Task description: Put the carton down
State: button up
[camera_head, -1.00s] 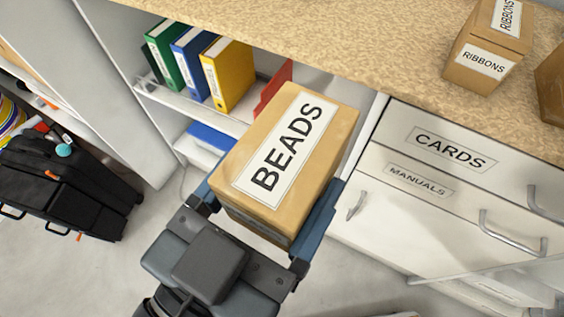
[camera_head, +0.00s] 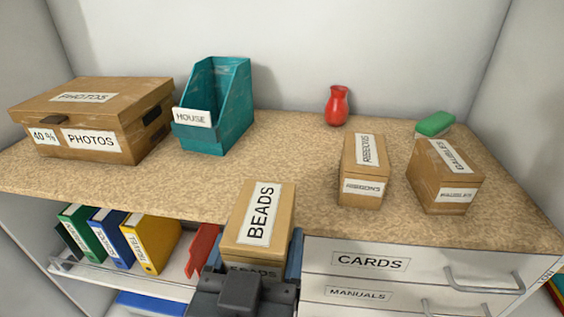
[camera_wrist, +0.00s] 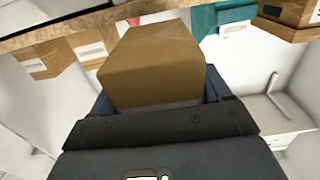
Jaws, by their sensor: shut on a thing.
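The carton labelled BEADS (camera_head: 258,222) is a brown cardboard box with white labels, in the lower middle of the head view. My gripper (camera_head: 252,262) is shut on it, with one blue-grey finger on each side. The carton is in front of the worktop's front edge and hides part of it. In the wrist view the carton (camera_wrist: 152,62) fills the middle between the fingers, its plain brown side showing. Whether it touches the worktop (camera_head: 290,160) cannot be told.
On the worktop stand a PHOTOS box (camera_head: 100,118), a teal HOUSE file holder (camera_head: 215,110), a red vase (camera_head: 337,106), a RIBBONS carton (camera_head: 362,170), another labelled carton (camera_head: 444,178) and a green-topped item (camera_head: 435,124). The worktop's middle is clear. Drawers (camera_head: 400,275) and binders (camera_head: 150,240) are below.

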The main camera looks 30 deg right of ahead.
jog(key=p+x, duration=0.4)
jog(key=x, duration=1.4)
jog(key=shift+r, duration=0.15)
jog(key=shift+w+d+p, duration=0.1)
jog(key=shift+p, duration=0.25)
jog(key=shift+f, duration=0.4)
jog(key=shift+f, duration=0.15)
jog(key=o, duration=1.5)
jog(key=shift+o, duration=0.2)
jog(key=shift+r, duration=0.2)
jog(key=b+v, duration=0.2)
jog(key=v, duration=1)
jog(key=shift+f, duration=0.1)
